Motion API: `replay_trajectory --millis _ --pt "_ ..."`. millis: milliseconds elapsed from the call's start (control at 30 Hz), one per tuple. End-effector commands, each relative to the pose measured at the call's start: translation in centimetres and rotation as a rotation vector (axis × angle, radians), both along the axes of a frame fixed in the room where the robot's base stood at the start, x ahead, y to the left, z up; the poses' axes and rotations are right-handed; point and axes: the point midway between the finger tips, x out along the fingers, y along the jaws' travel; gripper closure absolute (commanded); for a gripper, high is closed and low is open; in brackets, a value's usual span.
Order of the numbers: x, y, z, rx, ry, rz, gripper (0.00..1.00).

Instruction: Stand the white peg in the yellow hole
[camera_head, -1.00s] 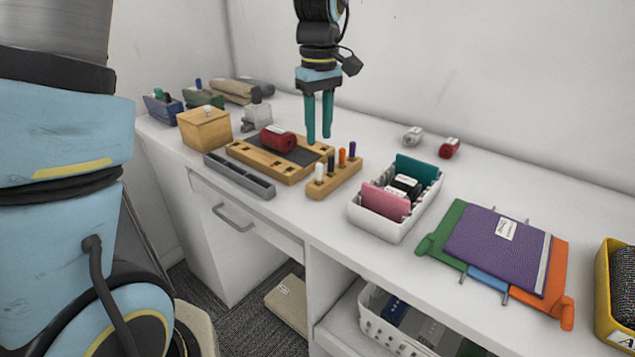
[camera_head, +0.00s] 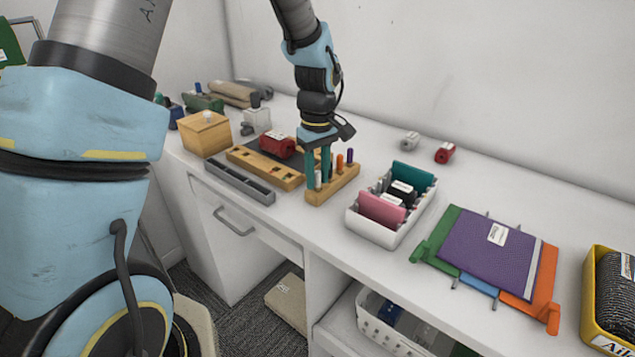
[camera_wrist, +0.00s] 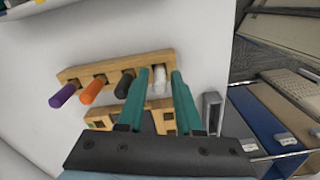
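The white peg (camera_head: 318,178) stands at the left end of a wooden peg rack (camera_head: 338,188), beside black, orange and purple pegs. My gripper (camera_head: 318,172) points down over it. In the wrist view the white peg (camera_wrist: 160,76) sits between the two teal fingertips, with a small gap showing, so the fingers look open around it. The wooden hole board (camera_head: 262,170) lies left of the rack. In the wrist view part of the board (camera_wrist: 98,116) shows behind the fingers. I cannot tell which hole is yellow.
A grey tray (camera_head: 240,182) lies in front of the board, and a wooden box (camera_head: 205,134) stands to the left. A white bin (camera_head: 372,232) with cards stands right of the rack. The desk's front edge is close.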

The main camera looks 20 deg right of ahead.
Motion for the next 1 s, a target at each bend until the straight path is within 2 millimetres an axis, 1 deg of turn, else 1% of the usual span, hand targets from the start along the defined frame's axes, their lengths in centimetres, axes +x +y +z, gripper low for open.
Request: replay_trajectory --millis 67,300,367,867,933,1000 --pt "0.0 0.0 0.0 0.0 0.0 0.0 0.67" --pt "0.0 0.0 0.0 0.0 0.0 0.0 0.94" --pt "0.0 0.0 0.0 0.0 0.0 0.0 1.0" --pt "0.0 0.0 0.1 -0.001 -0.001 -0.001 1.0" --pt "0.1 -0.1 0.4 -0.001 -0.002 -0.001 1.0" --pt "0.1 -0.1 1.1 -0.002 -0.004 -0.001 1.0"
